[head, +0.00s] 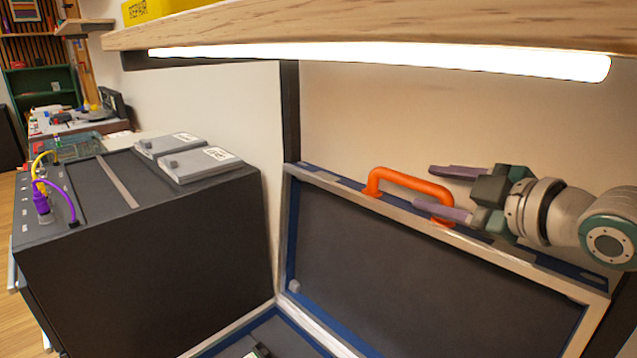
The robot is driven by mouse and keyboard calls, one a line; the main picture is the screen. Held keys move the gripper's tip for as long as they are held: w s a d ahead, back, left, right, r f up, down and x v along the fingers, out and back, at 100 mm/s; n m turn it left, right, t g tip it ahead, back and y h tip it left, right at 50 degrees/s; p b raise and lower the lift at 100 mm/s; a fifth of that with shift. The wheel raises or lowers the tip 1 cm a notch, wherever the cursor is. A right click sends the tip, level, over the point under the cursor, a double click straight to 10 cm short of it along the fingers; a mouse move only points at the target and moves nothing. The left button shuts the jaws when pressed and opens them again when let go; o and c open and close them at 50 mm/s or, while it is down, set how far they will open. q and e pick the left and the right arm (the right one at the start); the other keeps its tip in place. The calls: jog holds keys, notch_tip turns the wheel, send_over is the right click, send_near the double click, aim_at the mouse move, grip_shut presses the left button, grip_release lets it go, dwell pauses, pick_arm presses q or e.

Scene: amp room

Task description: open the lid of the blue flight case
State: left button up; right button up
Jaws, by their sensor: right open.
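The blue flight case stands open at the lower right, its lid (400,262) raised steeply with the dark lining facing me. The lid has a metal frame and blue edging. An orange handle (408,181) sits on the lid's top edge. My right gripper (430,188) comes in from the right and is open. Its two purple-grey fingers are around or just beside the handle's right end; whether they touch it I cannot tell. Part of the case's lower half (270,337) shows at the bottom, with a small item inside. My left gripper is out of view.
A dark cabinet (150,265) stands left of the case, with grey boxes (200,163) and purple and yellow cables (60,200) on top. A wooden shelf (370,28) with a lit strip hangs above the lid. The wall is close behind.

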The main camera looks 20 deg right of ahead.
jog(key=shift+b+x, duration=0.5)
jog(key=shift+x, duration=1.35)
grip_shut()
